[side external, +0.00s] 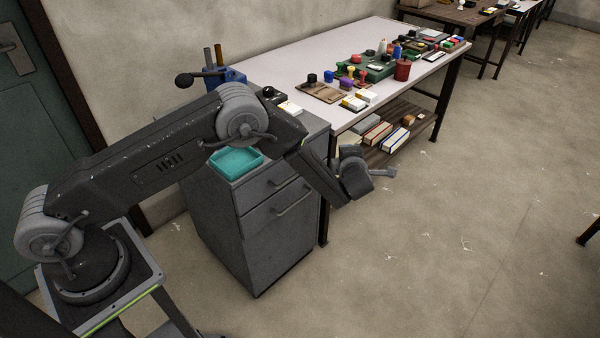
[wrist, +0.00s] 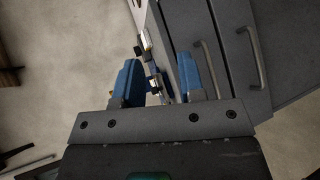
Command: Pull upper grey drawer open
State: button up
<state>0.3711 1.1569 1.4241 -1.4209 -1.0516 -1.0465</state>
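The upper grey drawer (side external: 262,191) is at the top of the grey cabinet's front in the side view and looks shut. The upper drawer (wrist: 183,22) also shows in the wrist view, with its curved handle (wrist: 211,66) to the right of my right finger. My gripper (side external: 388,173) is in the air in front of the cabinet, to the right of the drawer fronts in the side view. In the wrist view my gripper (wrist: 158,80) has its two blue fingers wide apart. The handle is not between them, and I see nothing held.
The lower drawer (side external: 272,235) has a handle of its own. A teal tray (side external: 236,163) sits on the cabinet top. A workbench (side external: 275,62) with several small objects and a loaded lower shelf (side external: 405,125) stands beside it. The floor (side external: 440,260) in front is clear.

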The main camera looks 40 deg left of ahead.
jog(key=s+a+f+n+g+y, duration=0.1)
jog(key=s+f+n+g+y, duration=0.1)
jog(key=s+f, duration=0.3)
jog(key=s+a+f+n+g+y, duration=0.2)
jog(key=s+f+y, duration=0.1)
jog(key=f, duration=0.4)
jog(key=shift+n, duration=0.3)
jog(key=x, duration=1.3)
jog(key=shift+w+a+r, duration=0.1)
jog(key=shift+w+a, duration=0.15)
jog(key=shift+w, duration=0.2)
grip_shut()
